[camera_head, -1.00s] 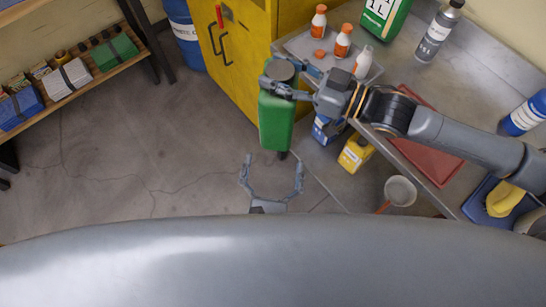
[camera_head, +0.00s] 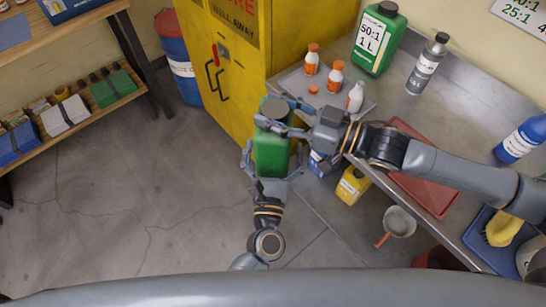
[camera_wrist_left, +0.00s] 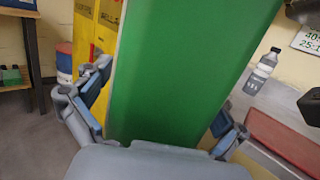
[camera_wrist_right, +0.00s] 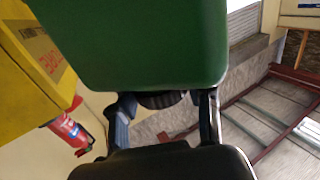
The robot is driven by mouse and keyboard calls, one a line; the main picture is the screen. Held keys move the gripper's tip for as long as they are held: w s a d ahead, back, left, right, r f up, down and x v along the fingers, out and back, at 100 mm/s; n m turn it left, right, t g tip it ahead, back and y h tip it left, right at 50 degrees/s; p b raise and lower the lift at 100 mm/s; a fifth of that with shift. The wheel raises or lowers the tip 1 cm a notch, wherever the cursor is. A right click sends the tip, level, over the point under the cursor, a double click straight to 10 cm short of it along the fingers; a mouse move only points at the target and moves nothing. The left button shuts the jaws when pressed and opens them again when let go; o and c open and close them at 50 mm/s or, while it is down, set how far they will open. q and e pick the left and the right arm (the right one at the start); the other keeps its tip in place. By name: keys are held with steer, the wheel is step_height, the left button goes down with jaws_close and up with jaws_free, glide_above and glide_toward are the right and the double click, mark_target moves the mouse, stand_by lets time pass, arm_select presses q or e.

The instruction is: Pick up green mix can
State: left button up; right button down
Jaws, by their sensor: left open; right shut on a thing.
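A green can (camera_head: 270,154) with a dark grey top (camera_head: 276,107) hangs upright in front of the yellow cabinet, clear of the floor. My right gripper (camera_head: 284,116) is shut on it at the dark cap, which shows between the fingers in the right wrist view (camera_wrist_right: 162,99). My left gripper (camera_head: 271,160) is open, with one finger on each side of the can's lower body. In the left wrist view the can (camera_wrist_left: 175,75) fills the space between the fingers; I cannot tell if they touch it. A second green bottle (camera_head: 379,40), labelled 50:1 1 L, stands on the bench.
The metal bench (camera_head: 455,115) holds a tray (camera_head: 300,84) of small orange-and-white bottles, a grey bottle (camera_head: 427,65), a red tray (camera_head: 432,185) and a blue bottle (camera_head: 523,138). The yellow cabinet (camera_head: 235,75) stands behind the can. The floor at left is clear.

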arm_select(q)
steer(key=shift+w, duration=0.1)
arm_select(e)
steer(key=shift+r, duration=0.2)
arm_select(q)
steer(key=shift+r, duration=0.1)
steer(key=c, duration=1.8)
arm_select(e)
steer(key=shift+s+a, duration=0.1)
steer(key=shift+s, duration=0.05)
arm_select(q)
steer(key=shift+r, duration=0.15)
steer(key=shift+c, duration=0.5)
arm_select(e)
steer(key=c, duration=0.5)
jaws_free()
steer(key=shift+f, duration=0.1)
steer(key=shift+d+f, duration=0.1)
steer(key=shift+d, duration=0.1)
